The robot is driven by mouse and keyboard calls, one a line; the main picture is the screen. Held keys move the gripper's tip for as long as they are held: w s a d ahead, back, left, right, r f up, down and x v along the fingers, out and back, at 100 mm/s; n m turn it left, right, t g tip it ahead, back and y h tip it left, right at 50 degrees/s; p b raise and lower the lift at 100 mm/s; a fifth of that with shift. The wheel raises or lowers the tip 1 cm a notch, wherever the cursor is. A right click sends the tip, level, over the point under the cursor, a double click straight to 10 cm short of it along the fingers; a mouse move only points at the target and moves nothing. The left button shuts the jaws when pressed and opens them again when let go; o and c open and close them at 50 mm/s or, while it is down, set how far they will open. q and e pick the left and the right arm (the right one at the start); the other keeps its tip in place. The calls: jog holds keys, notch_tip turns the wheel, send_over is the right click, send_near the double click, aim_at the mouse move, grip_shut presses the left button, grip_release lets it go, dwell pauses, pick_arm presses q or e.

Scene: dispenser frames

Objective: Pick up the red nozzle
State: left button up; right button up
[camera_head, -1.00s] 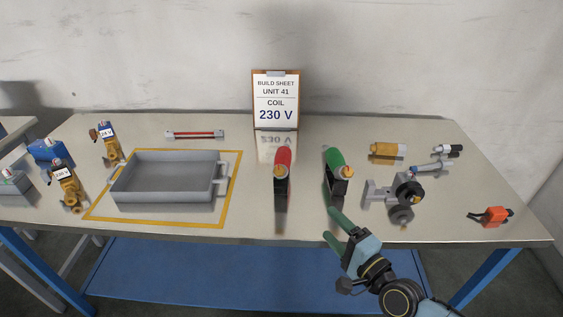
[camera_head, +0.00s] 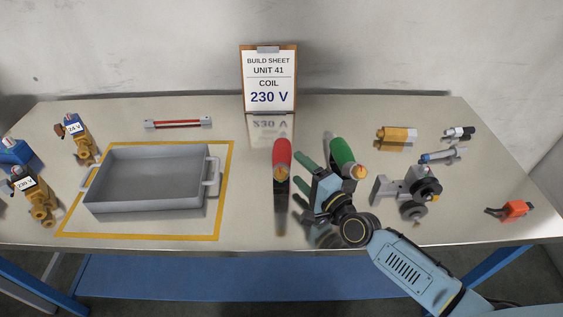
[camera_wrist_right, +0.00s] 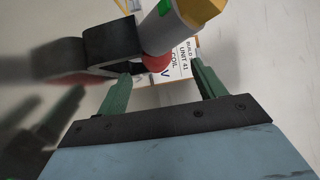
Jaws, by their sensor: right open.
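The red nozzle (camera_head: 282,150) stands near the middle of the table, with a brass-coloured tip and a dark holder (camera_head: 281,190) below it. My right gripper (camera_head: 299,177) is open, just right of the red nozzle, its green fingers pointing toward it. I see no contact. In the right wrist view, a rounded red part (camera_wrist_right: 157,62) shows beyond the gap between the open fingers (camera_wrist_right: 160,85), partly covered by a grey cylinder with a yellow end. A black holder is at its left. My left gripper is not in view.
A grey tray (camera_head: 150,203) lies left inside a yellow outline. The build sheet (camera_head: 268,80) stands behind.

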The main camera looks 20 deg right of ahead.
aim_at(286, 159)
jog(key=shift+w+a, duration=0.25)
jog(key=shift+w, duration=0.25)
jog(key=x, duration=0.4)
jog(key=shift+w+a+f, duration=0.15)
jog(key=shift+a+f, duration=0.15)
jog(key=shift+w+a+b, duration=0.1)
jog(key=shift+w+b, duration=0.1)
jog(key=shift+b, duration=0.1)
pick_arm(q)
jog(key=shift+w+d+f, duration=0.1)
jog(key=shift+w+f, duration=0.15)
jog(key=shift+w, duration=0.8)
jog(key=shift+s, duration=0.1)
pick_arm(e)
jog(key=shift+c, duration=1.1)
jog(key=c, duration=1.2)
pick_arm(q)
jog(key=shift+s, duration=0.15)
pick_arm(e)
jog(key=shift+w+r, duration=0.1)
jog(key=shift+r, duration=0.1)
grip_shut()
